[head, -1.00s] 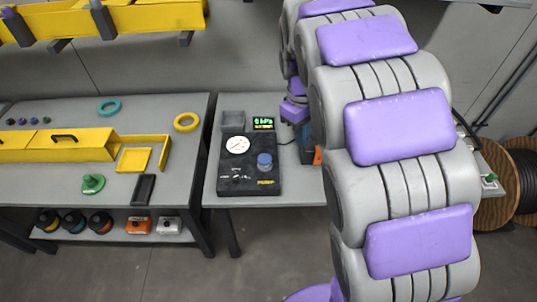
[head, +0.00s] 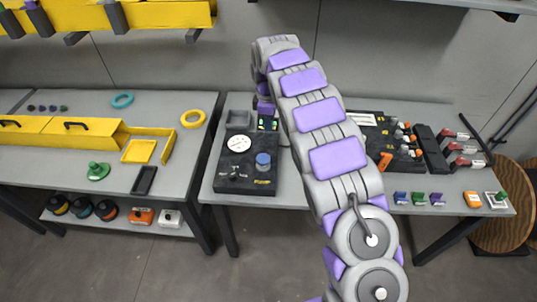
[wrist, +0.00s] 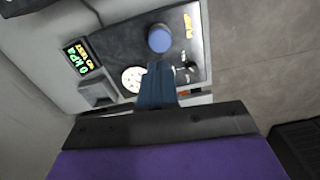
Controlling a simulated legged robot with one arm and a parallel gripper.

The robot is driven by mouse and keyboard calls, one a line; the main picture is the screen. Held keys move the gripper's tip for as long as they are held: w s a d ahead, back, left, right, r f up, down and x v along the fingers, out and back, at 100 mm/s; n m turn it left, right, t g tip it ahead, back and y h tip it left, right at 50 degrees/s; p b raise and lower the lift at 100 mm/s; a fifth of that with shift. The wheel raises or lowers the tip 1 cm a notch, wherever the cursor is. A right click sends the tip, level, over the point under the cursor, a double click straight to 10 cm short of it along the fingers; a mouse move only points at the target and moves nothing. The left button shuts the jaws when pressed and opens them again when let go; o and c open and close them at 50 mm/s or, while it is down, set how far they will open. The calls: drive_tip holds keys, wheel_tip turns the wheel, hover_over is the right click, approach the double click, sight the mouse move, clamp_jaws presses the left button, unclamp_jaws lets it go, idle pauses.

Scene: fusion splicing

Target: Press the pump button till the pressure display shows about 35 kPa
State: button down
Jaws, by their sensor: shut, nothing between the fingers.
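The pump box (head: 235,180) is a black unit on the right-hand table, with a blue round pump button (head: 263,160) standing on it. The button also shows in the wrist view (wrist: 160,38). A white dial gauge (head: 239,144) sits on the box. The pressure display (wrist: 82,58) reads 0 kPa in green, with a yellow line of text; my arm partly covers it in the head view (head: 267,124). My gripper (wrist: 158,66) is shut and empty, its tips pointing toward the button. In the wrist view they appear just below it; I cannot tell the height gap.
A grey open bin (head: 238,119) stands behind the box. To the right are a black tool panel (head: 385,140), red-handled tools (head: 465,148), small coloured blocks (head: 418,198) and an orange item (head: 385,161). A yellow tray (head: 139,151) lies on the left table.

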sight(263, 159)
drive_tip(key=shift+w+a+f+n, duration=0.25)
drive_tip(key=shift+a+f, duration=0.25)
drive_tip(key=shift+a, duration=0.15)
drive_tip(key=shift+w+a+f+n, duration=0.25)
drive_tip(key=shift+a+f, duration=0.25)
drive_tip(key=shift+a, duration=0.15)
drive_tip(key=f+b, duration=0.1)
drive_tip(key=f, duration=0.3)
drive_tip(key=f+b, duration=0.1)
drive_tip(key=f, duration=0.4)
drive_tip(key=f+b, duration=0.1)
drive_tip(key=f, duration=0.3)
drive_tip(key=shift+d+f, duration=0.3)
drive_tip(key=shift+f, duration=0.15)
drive_tip(key=shift+s+a+f, duration=0.1)
drive_tip(key=shift+s+f+p, duration=0.1)
drive_tip(key=shift+f+p, duration=0.35)
drive_tip(key=shift+f, duration=0.9)
drive_tip(key=shift+s, duration=0.1)
